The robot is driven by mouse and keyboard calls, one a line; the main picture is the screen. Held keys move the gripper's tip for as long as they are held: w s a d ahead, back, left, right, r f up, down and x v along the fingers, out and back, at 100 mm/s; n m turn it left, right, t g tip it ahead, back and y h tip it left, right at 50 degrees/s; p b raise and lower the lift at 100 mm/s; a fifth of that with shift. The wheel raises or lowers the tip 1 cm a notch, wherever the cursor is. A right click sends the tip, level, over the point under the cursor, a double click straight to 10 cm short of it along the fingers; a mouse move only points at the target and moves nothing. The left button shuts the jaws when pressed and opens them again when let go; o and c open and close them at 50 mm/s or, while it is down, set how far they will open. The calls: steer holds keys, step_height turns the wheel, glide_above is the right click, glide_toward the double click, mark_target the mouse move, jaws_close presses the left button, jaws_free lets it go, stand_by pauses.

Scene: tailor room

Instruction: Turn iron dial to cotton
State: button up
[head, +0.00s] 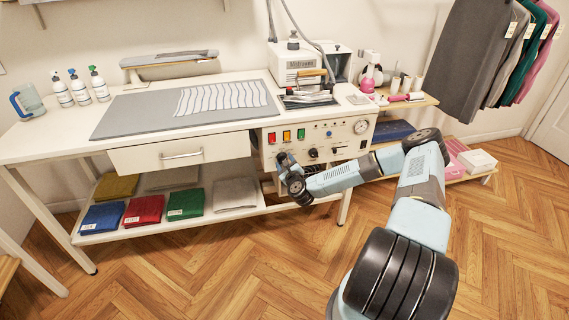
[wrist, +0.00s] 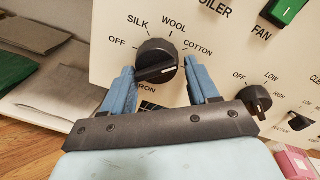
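The COTTON mark (wrist: 198,49) is right of the knob.
Right of the iron dial are a smaller knob (wrist: 258,100) marked OFF, LOW and HIGH and a green FAN switch (wrist: 288,10). A drawer (head: 180,153) is left of the panel. Folded cloths (head: 143,209) lie on the shelf below.

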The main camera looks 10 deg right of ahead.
steer(key=shift+o, duration=1.2)
steer(key=shift+a+r, duration=0.1)
steer(key=shift+a, duration=0.1)
steer(key=s, duration=1.3)
steer(key=shift+s+d+r, duration=0.3)
steer(key=shift+s+d, duration=0.05)
steer(key=shift+d, duration=0.05)
